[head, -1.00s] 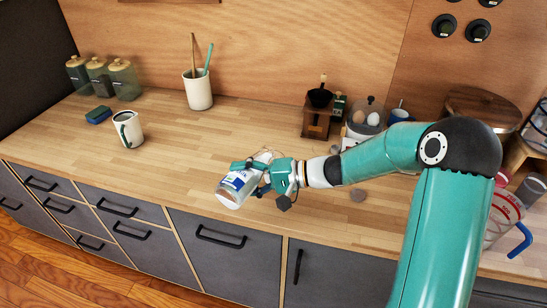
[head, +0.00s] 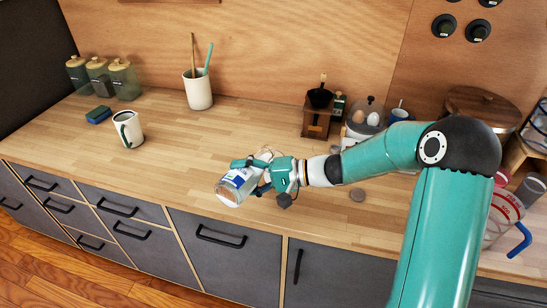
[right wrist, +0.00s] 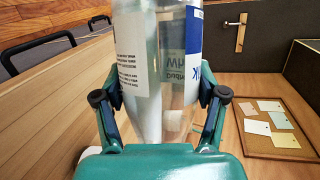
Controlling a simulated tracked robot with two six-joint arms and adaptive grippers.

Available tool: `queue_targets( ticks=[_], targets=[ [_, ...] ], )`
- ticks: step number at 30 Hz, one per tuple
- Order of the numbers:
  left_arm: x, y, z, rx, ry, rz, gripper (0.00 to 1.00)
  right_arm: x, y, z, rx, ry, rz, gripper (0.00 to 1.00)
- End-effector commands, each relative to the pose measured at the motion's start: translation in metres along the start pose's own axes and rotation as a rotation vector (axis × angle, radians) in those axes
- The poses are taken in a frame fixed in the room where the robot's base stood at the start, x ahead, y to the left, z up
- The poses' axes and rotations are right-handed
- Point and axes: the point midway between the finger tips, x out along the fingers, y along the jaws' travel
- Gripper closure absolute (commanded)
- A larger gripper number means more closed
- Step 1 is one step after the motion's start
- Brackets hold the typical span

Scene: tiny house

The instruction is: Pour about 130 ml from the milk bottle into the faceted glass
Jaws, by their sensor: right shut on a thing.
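The milk bottle (head: 236,184) is clear with a white and blue label. It is tilted steeply over the front of the counter, its base toward the lower left and its neck end toward the upper right. My right gripper (head: 258,175) is shut around its body. In the right wrist view the bottle (right wrist: 160,60) stands between the fingers of my gripper (right wrist: 160,110), with a whitish streak inside. Clear outlines show just behind the gripper in the head view; I cannot tell whether they are the bottle's neck or the faceted glass. My left gripper is not in view.
A cream mug (head: 128,130) and a utensil cup (head: 198,92) stand to the left and back. A coffee grinder (head: 317,117) stands behind my right forearm. The middle left is clear.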

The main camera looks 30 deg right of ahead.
Motion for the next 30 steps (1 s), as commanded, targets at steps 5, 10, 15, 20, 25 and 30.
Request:
queue_targets(
  ticks=[5, 10, 15, 20, 25, 30],
  targets=[
    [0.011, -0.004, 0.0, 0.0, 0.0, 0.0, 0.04, 0.006, 0.024, 0.001, -0.147, 0.039, 0.062, 0.99],
    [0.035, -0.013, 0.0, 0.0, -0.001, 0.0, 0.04, 0.014, 0.049, 0.002, -0.355, 0.099, 0.145, 0.99],
    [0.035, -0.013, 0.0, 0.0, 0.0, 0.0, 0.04, 0.012, 0.045, 0.002, -0.369, 0.105, 0.154, 0.99],
    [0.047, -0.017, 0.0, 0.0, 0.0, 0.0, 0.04, 0.013, 0.047, 0.0, -0.406, 0.114, 0.167, 0.99],
    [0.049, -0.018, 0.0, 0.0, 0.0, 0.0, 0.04, 0.011, 0.044, -0.001, -0.422, 0.119, 0.175, 0.99],
    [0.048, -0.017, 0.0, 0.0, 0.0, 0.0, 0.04, 0.011, 0.044, -0.001, -0.421, 0.119, 0.175, 0.99]
  ],
)
